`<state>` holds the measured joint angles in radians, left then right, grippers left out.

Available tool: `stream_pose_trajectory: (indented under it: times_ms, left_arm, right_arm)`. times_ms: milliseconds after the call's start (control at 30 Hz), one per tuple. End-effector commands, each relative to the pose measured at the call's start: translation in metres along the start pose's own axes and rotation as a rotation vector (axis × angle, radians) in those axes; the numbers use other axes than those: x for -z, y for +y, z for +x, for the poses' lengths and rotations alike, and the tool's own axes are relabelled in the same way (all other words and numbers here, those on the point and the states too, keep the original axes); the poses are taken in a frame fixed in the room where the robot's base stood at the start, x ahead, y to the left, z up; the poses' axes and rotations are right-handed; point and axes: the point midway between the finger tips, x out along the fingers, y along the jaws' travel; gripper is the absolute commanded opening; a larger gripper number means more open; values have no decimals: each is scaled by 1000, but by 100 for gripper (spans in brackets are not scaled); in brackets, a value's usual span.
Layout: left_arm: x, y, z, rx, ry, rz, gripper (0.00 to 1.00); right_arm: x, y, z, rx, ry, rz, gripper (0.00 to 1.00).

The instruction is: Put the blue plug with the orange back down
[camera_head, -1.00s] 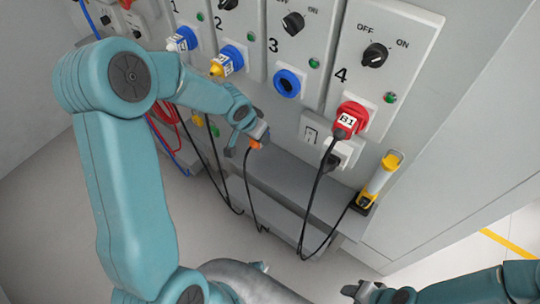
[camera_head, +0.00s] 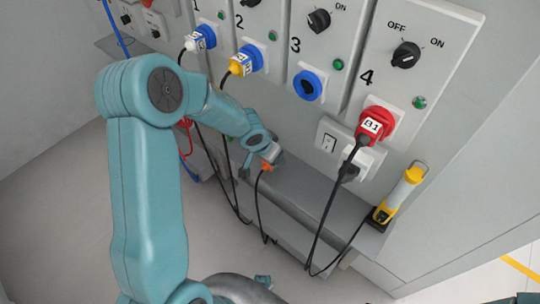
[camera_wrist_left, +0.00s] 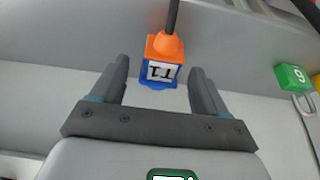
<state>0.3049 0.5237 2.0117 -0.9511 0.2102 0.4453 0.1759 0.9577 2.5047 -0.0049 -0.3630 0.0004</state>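The blue plug with the orange back (camera_wrist_left: 160,62) sits between the fingertips of my left gripper (camera_wrist_left: 160,75) in the left wrist view. The fingers are spread, with a gap on each side of the plug. A white label faces the camera and a black cable leaves the orange end. In the head view only the orange back (camera_head: 266,167) shows beside my left gripper (camera_head: 257,164), at the grey ledge (camera_head: 325,200) below the panels. I cannot tell whether the plug rests fully on the ledge. My right gripper is out of view.
Socket 3 (camera_head: 307,86) is empty. A yellow lamp (camera_head: 398,196) stands on the ledge's right end. Cables loop below.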

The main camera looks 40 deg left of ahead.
Motion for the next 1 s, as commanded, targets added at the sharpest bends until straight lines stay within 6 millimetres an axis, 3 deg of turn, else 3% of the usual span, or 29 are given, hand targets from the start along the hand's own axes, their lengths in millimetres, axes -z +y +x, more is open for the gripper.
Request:
stream_pose_trajectory:
  times_ms: [367,800,1000]
  left_arm:
    - [2,-1,-10,1,1,-1,74]
    - [3,-1,-105,1,1,-1,74]
    - [-1,4,-118,-11,-5,-2,74]
  right_arm:
    - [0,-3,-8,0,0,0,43]
    - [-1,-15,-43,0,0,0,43]
    - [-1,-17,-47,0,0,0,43]
